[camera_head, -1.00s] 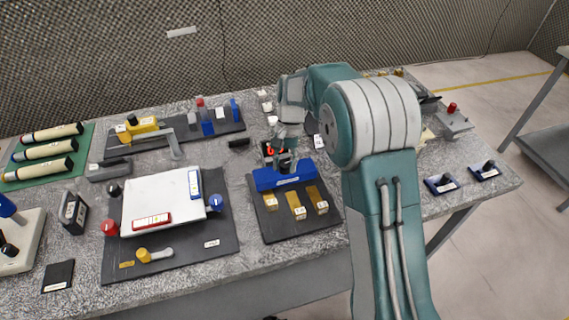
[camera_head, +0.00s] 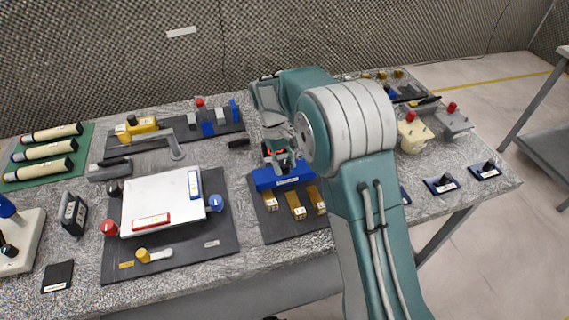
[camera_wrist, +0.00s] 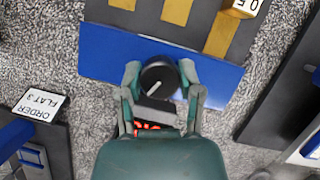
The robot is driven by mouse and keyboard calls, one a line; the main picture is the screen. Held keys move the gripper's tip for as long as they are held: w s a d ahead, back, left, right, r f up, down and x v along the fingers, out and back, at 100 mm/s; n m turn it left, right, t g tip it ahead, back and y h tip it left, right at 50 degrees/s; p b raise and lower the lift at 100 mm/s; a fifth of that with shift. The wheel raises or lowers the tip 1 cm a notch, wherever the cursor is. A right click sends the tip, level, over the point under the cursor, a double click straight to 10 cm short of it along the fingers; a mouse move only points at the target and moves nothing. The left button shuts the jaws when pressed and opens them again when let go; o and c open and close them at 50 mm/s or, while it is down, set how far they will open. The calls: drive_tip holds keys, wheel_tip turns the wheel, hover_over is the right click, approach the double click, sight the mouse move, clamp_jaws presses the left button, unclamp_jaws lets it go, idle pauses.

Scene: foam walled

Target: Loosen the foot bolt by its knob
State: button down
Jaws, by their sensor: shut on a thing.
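A black round knob with a white pointer line (camera_wrist: 160,80) sits at the blue block (camera_wrist: 105,55) in the wrist view, with the pointer slanting up and right. My gripper (camera_wrist: 160,71) is shut on this knob, one finger at each side. In the head view the blue block (camera_head: 264,180) stands at the back of a dark plate (camera_head: 277,232). My gripper (camera_head: 281,163) is just behind and above the block, and the arm hides part of it. The bolt under the knob is hidden.
A small red display (camera_wrist: 148,125) shows partly behind my gripper. To the left stands a white plate (camera_head: 165,202) with coloured knobs.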

drive_tip(key=shift+w+n, duration=0.1)
drive_tip(key=shift+n, duration=0.5)
drive_tip(key=shift+t, duration=0.3)
drive_tip(key=shift+c, duration=1.3)
unclamp_jaws()
drive_tip(key=shift+a, duration=0.15)
drive_tip(key=shift+h, duration=0.3)
drive_tip(key=v, duration=1.1)
drive_tip(key=shift+w+r, duration=0.2)
drive_tip(key=shift+r, duration=0.15)
